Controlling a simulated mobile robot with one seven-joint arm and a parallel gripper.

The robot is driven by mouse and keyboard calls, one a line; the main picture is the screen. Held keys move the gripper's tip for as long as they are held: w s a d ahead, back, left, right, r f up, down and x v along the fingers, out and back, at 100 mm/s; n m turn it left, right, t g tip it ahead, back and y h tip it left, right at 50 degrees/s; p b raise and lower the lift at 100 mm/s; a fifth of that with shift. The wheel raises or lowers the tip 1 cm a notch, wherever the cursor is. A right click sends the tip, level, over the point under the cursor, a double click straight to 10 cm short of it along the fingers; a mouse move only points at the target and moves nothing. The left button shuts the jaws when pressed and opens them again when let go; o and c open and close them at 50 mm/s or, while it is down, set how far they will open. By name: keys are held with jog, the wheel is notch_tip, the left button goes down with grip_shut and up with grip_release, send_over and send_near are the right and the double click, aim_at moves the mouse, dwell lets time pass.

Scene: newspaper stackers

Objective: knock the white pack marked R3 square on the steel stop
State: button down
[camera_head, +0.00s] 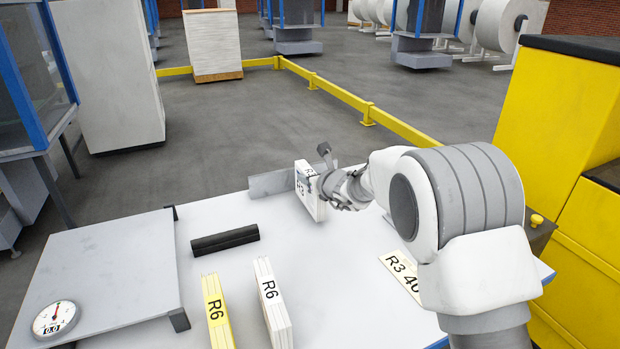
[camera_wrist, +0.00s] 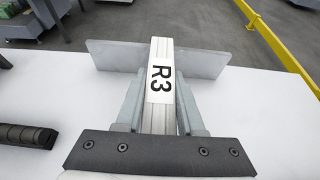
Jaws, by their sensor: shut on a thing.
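The white pack marked R3 (camera_head: 311,190) stands on edge near the back of the white table, in front of the steel stop (camera_head: 268,184). My gripper (camera_head: 334,191) is shut on it from the near side. In the wrist view the pack (camera_wrist: 160,82) lies between the two fingers (camera_wrist: 157,110), its R3 label facing up to the camera. Its far end overlaps the upright grey plate of the steel stop (camera_wrist: 208,64). Whether the pack touches the stop, I cannot tell. Part of the stop is hidden behind the pack and gripper.
A white pack R6 (camera_head: 271,302) and a yellow pack R6 (camera_head: 216,312) stand at the front. A black ribbed bar (camera_head: 225,239) lies left of centre. A grey platform scale (camera_head: 105,275) stands left. A card reading R3 40 (camera_head: 401,276) lies right. A yellow cabinet (camera_head: 555,115) rises at right.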

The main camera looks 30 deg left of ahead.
jog(key=shift+r+p, duration=1.35)
jog(key=shift+r, duration=1.6)
